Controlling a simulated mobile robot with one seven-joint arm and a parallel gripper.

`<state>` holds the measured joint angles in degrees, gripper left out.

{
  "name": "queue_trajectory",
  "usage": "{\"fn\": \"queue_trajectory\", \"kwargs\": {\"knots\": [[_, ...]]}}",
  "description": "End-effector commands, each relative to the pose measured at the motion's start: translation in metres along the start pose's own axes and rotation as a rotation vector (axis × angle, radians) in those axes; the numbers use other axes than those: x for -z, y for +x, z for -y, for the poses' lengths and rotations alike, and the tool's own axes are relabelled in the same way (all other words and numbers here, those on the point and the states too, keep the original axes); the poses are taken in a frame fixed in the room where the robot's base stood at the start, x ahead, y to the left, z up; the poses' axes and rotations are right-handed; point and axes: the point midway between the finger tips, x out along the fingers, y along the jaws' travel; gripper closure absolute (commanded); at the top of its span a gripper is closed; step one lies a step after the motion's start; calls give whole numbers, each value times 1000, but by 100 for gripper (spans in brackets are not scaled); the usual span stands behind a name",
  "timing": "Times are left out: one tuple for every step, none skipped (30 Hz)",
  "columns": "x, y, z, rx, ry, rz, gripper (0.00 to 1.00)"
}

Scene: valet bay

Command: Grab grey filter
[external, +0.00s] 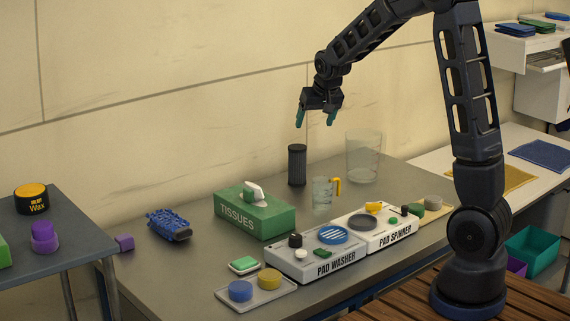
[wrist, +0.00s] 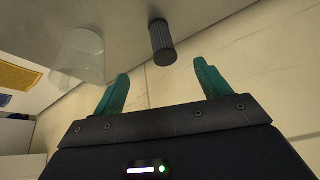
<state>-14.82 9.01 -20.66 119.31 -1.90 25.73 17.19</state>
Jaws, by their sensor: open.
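The grey filter (external: 297,165) is a dark ribbed cylinder standing upright on the grey table near the back wall. In the wrist view the filter (wrist: 163,44) shows beyond the fingertips, roughly between them and a little toward the right finger. My gripper (external: 316,120) has teal fingers and hangs above the filter, slightly to its right, apart from it. In the wrist view my gripper (wrist: 160,78) is open with nothing between its fingers.
A clear glass container (external: 363,157) stands right of the filter. A clear jug with a yellow handle (external: 323,191) is in front. A green tissue box (external: 255,214) stands front left. The pad washer (external: 317,262) and pad spinner (external: 377,233) line the front.

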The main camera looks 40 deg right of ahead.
Motion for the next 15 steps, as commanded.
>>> {"fn": "queue_trajectory", "kwargs": {"knots": [[6,16,3,-13,1,-5,24],[10,24,4,-20,4,-9,24],[15,35,6,-28,7,-15,24],[19,42,6,-34,9,-21,24],[22,49,7,-40,10,-25,24],[25,57,9,-46,11,-31,24],[28,62,10,-50,12,-36,24],[30,67,10,-54,14,-40,24],[33,73,10,-60,15,-44,24],[34,77,11,-62,16,-47,24],[36,80,11,-65,16,-50,24],[37,83,12,-67,16,-53,24],[38,84,12,-68,16,-55,24],[39,86,12,-69,16,-56,24],[39,88,12,-70,16,-57,24]]}}
